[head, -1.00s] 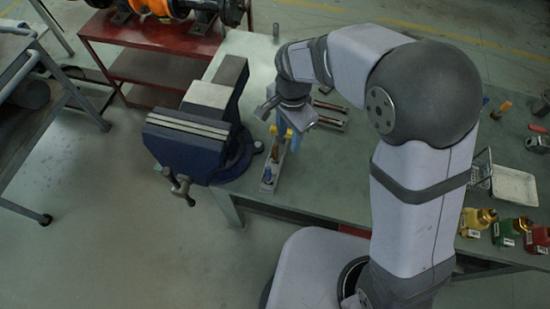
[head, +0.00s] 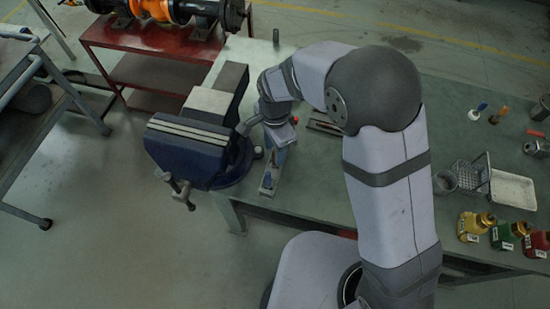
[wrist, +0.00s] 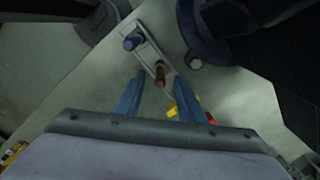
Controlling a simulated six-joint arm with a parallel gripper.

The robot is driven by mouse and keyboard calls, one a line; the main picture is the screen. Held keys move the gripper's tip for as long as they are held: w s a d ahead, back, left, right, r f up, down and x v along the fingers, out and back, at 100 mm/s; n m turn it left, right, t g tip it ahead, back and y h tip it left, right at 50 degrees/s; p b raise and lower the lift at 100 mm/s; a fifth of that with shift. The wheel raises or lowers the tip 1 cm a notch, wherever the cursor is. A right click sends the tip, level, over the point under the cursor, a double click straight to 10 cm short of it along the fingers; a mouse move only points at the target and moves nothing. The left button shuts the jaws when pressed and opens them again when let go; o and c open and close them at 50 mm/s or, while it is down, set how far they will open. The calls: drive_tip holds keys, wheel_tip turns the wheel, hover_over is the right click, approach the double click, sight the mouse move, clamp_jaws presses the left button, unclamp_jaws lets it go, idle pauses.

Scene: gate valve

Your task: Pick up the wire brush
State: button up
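The brown handle is hidden there by my arm.
A large blue vise (head: 185,150) is close on the left of my gripper. Yellow and red items (wrist: 185,106) lie behind the fingers. Bottles (head: 475,224) and a wire basket (head: 466,174) stand at right.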

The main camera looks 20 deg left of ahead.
drive_tip(key=shift+f+p, duration=0.6)
drive_tip(key=shift+f, duration=1.3)
drive_tip(key=shift+c, duration=0.6)
clamp_jaws()
drive_tip(key=shift+r, duration=0.1)
